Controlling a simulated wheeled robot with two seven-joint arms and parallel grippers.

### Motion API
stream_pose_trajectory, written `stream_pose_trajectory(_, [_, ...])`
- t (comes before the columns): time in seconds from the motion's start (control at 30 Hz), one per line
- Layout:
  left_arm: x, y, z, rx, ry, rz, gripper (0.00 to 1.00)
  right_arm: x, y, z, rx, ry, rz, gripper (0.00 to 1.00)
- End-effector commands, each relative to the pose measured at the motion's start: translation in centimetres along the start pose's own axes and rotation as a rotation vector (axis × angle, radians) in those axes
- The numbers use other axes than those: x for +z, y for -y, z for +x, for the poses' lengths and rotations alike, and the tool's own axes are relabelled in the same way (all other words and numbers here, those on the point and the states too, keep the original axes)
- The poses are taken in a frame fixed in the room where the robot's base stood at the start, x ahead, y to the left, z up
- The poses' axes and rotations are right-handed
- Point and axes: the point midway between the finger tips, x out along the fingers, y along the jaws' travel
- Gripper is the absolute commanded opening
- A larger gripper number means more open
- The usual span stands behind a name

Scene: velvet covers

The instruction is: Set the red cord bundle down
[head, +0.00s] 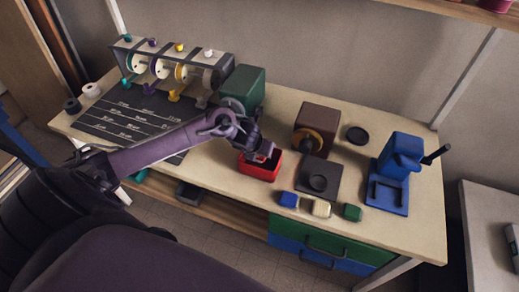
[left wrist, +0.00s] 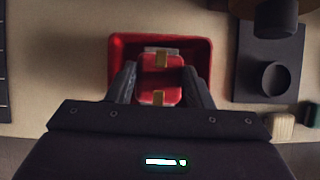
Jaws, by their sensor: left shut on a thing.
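The red cord bundle (left wrist: 162,79) has tan bands at its ends. It sits between the two fingers of my left gripper (left wrist: 162,90), which is shut on it. A red tray (left wrist: 119,48) with raised walls lies directly below or around the bundle in the left wrist view. I cannot tell whether the bundle touches the tray floor. In the head view my left gripper (head: 262,154) is over the red tray (head: 259,174), and the bundle is mostly hidden by the gripper. My right gripper is not in view.
A black block with a round recess (head: 319,179) is right of the tray. Blue (head: 288,199), cream (head: 321,208) and green (head: 352,212) pieces lie near the front edge. A green machine (head: 243,88) and a spool rack (head: 170,66) stand behind; a blue press (head: 395,170) stands right.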

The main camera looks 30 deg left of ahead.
Motion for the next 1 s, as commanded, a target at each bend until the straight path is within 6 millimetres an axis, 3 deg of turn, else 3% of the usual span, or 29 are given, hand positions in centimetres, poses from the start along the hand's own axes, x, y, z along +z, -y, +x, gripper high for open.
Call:
stream_pose_trajectory(0.5, [-3.2,0.1,5.6,-0.001,0.0,-0.002,0.25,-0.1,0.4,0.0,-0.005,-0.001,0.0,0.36])
stream_pose_trajectory(0.77, [-3.4,0.1,6.0,-0.001,0.001,0.0,0.25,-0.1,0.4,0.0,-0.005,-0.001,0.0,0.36])
stream_pose_trajectory(0.8, [-3.4,0.1,6.0,-0.001,0.001,0.0,0.5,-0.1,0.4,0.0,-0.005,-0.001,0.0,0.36])
stream_pose_trajectory(0.93, [-3.4,0.0,5.9,0.0,0.001,0.0,0.67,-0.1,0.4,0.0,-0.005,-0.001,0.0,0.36])
stream_pose_trajectory(1.0, [-3.4,0.1,5.9,0.0,0.001,0.0,0.68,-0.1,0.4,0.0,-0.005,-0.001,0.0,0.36])
